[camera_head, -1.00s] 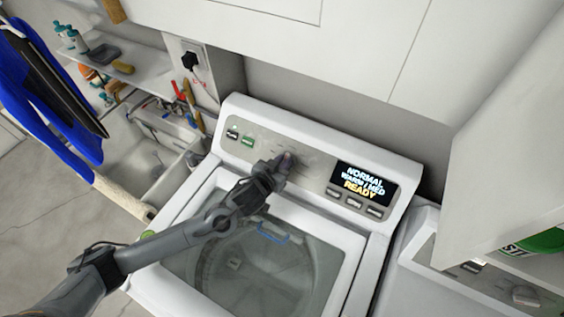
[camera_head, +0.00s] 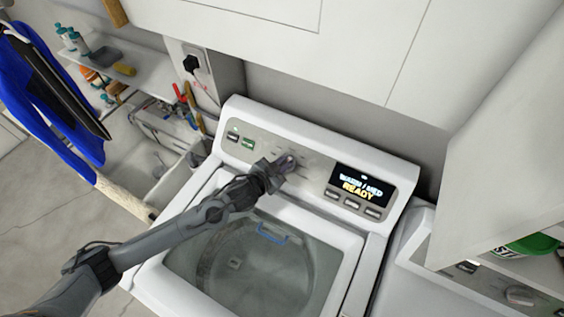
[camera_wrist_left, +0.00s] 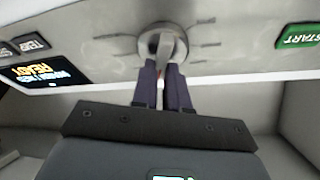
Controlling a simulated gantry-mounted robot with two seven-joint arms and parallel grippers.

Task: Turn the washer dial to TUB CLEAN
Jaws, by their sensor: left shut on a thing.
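The washer (camera_head: 318,210) stands in the middle of the head view with its control panel (camera_head: 318,175) along the back. The dial is hidden behind my gripper there. In the left wrist view the round metal dial (camera_wrist_left: 160,42) shows, with its raised grip bar and short tick marks around it. My left gripper (camera_head: 284,164) is at the panel; its two dark fingers (camera_wrist_left: 165,72) are shut on the dial's grip. The display (camera_head: 361,186) reads "WARM / MED" and "READY", with its top line blank or unreadable. My right gripper is not in view.
A green START button (camera_wrist_left: 298,37) is beside the dial. The washer's glass lid (camera_head: 265,262) is below my arm. Cabinets (camera_head: 290,30) hang above; a sink and shelf (camera_head: 125,70) are at left, a second appliance (camera_head: 490,275) at right.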

